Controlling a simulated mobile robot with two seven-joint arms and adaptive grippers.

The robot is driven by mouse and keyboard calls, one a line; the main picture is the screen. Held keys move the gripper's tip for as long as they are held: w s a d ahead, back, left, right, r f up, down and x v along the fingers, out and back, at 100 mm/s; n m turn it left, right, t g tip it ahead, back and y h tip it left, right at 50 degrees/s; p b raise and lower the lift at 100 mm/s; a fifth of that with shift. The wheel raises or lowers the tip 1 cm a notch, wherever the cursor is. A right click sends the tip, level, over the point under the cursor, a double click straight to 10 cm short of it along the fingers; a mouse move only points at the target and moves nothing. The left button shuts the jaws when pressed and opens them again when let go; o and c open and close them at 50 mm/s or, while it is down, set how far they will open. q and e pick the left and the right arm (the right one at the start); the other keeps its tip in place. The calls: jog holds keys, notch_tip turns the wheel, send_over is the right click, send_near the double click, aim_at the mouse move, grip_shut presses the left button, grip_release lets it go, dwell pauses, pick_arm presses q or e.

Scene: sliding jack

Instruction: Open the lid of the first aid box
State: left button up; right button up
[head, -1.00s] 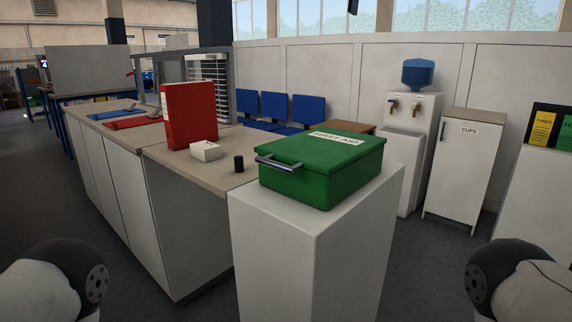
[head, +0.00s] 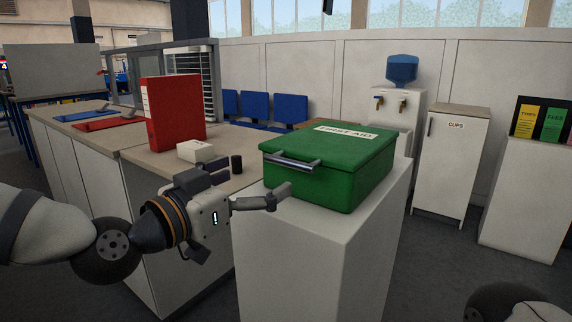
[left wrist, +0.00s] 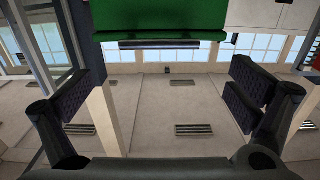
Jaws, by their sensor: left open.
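The green first aid box (head: 335,178) stands on a white pedestal in the head view, its lid (head: 328,144) shut and labelled FIRST AID. A grey bar handle (head: 292,162) is on its front left side. My left gripper (head: 277,193) is open and empty, just left of the box, a little below the handle and near the pedestal top. In the left wrist view the green box (left wrist: 160,16) and the dark handle bar (left wrist: 158,44) lie ahead, above and between the open fingers (left wrist: 165,105). My right gripper is not seen.
The white pedestal (head: 305,260) has little bare top around the box. A water cooler (head: 400,105) and cups cabinet (head: 450,165) stand behind.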

aim_at(286, 164)
pick_arm(q)
jog(key=x, duration=0.9)
jog(key=shift+d+f+b, duration=0.1)
jog(key=shift+f+b, duration=0.15)
jog(key=shift+b, duration=0.1)
jog(key=shift+w+d+r, duration=0.1)
jog(key=shift+w+d, duration=0.1)
jog(key=shift+w, duration=0.1)
jog(key=shift+c, duration=0.2)
